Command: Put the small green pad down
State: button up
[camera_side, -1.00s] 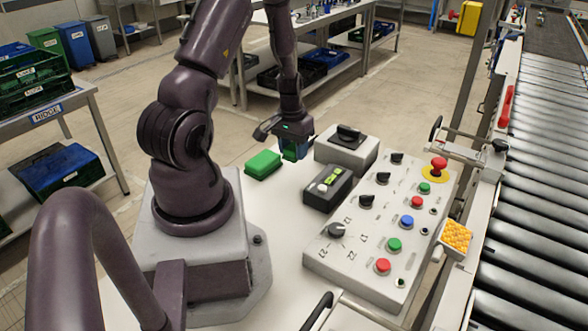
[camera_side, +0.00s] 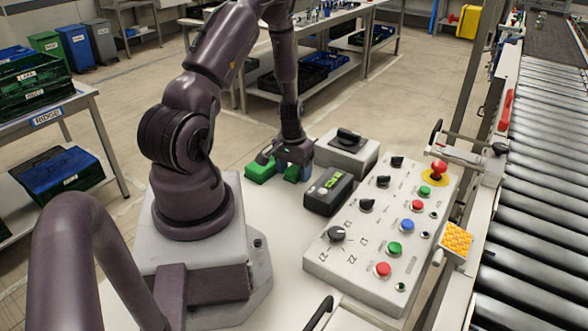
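The small green pad (camera_side: 291,174) is at the lower end of my gripper (camera_side: 290,166), between its fingers. My gripper points down and appears shut on the pad. The pad is low over the white table, close to its top; I cannot tell whether it touches. A larger green block (camera_side: 260,171) lies on the table just left of the pad, partly covered by my gripper's left side.
A dark box with a green display (camera_side: 328,191) stands right of the pad. A grey box with a black knob (camera_side: 347,152) is behind it. A button panel (camera_side: 385,235) fills the right side. The white table top (camera_side: 265,215) in front is clear.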

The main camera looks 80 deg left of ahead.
aim_at(292, 167)
jog(key=shift+r, duration=0.1)
notch_tip(292, 167, up, 12)
jog(key=w+d+r+m+t, duration=0.2)
jog(key=w+d+r+m, duration=0.25)
jog(key=d+r, duration=0.75)
jog(key=s+d+r+m+t, duration=0.1)
jog(key=s+d+r+m, duration=0.1)
jog(key=d+r, duration=0.3)
jog(key=s+d+r+m+t, duration=0.2)
jog(key=s+d+r, duration=0.2)
jog(key=d, duration=0.6)
jog(key=shift+s+r, duration=0.15)
jog(key=shift+r, duration=0.7)
jog(key=shift+d+m, duration=0.1)
jog(key=shift+m, duration=0.15)
jog(key=shift+c, duration=1)
